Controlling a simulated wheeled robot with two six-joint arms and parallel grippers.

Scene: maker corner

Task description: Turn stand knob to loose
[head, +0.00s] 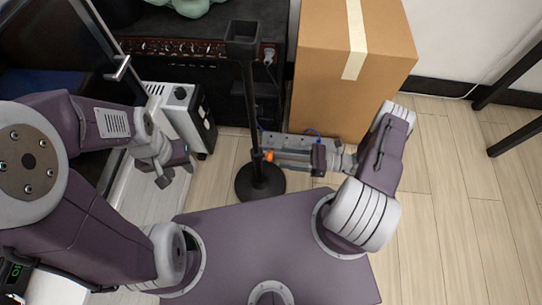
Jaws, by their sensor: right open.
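A black stand has a thin upright pole (251,110), a square cup (243,36) on top and a round base (260,183) on the floor. A small orange knob (268,156) shows at the pole's right side, low down. My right gripper (276,157) reaches in from the right with its fingertips at the knob. It is open; I cannot tell whether the fingers touch the knob, which they partly hide. My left gripper (174,175) hangs at the left, apart from the stand, its fingertips apart and empty.
A large taped cardboard box (345,75) stands right behind my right gripper. A white and black device (182,115) stands left of the pole. A dark cabinet (185,75) is at the back. Wooden floor (450,190) is clear at the right.

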